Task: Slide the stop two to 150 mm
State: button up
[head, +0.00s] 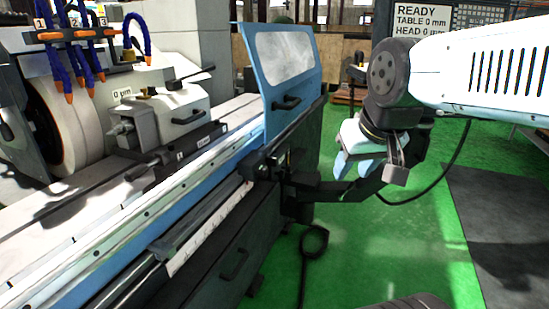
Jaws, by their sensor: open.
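The blue grinder's front has a rail with a white graduated scale (208,232) running from lower left towards the back right. A dark block with small fittings (268,165) sits at the rail's far end. I cannot tell which part is stop two, and the scale marks are too small to read.
A blue guard door (280,75) with a window stands above the rail. A handwheel or ring on a post (314,241) stands in front. A display (422,15) reads READY, TABLE 0 mm, HEAD 0 µm. Green floor (400,250) is clear.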

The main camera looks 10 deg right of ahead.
aim_at(256, 159)
jog(key=z, duration=0.05)
jog(key=i, duration=0.85)
jog(key=u, duration=0.1)
